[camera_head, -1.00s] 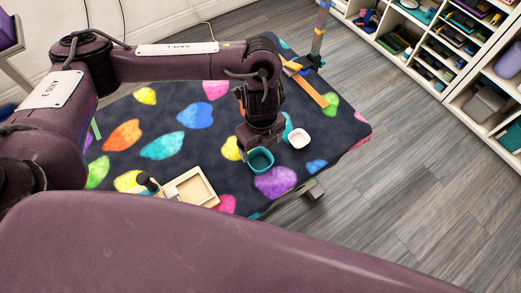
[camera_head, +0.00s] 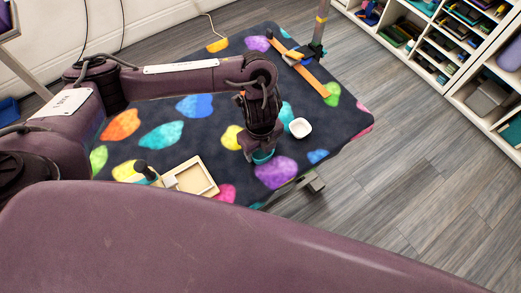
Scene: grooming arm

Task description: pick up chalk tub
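A teal tub (camera_head: 262,157) stands on the patterned table mat, mostly hidden under my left gripper (camera_head: 261,147). Which tub is the chalk tub I cannot tell by any label. My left gripper points straight down over the teal tub, very close to it or touching it. Its fingertips are hidden by the wrist, so whether they are open or closed does not show. My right gripper is not in view.
The dark table top (camera_head: 165,115) has bright coloured blotches. A wooden tray (camera_head: 195,181) and a dark-handled tool (camera_head: 144,170) sit at the near edge. An orange strap (camera_head: 312,80) and a post (camera_head: 319,28) stand at the far right corner. Shelves (camera_head: 440,45) are beyond.

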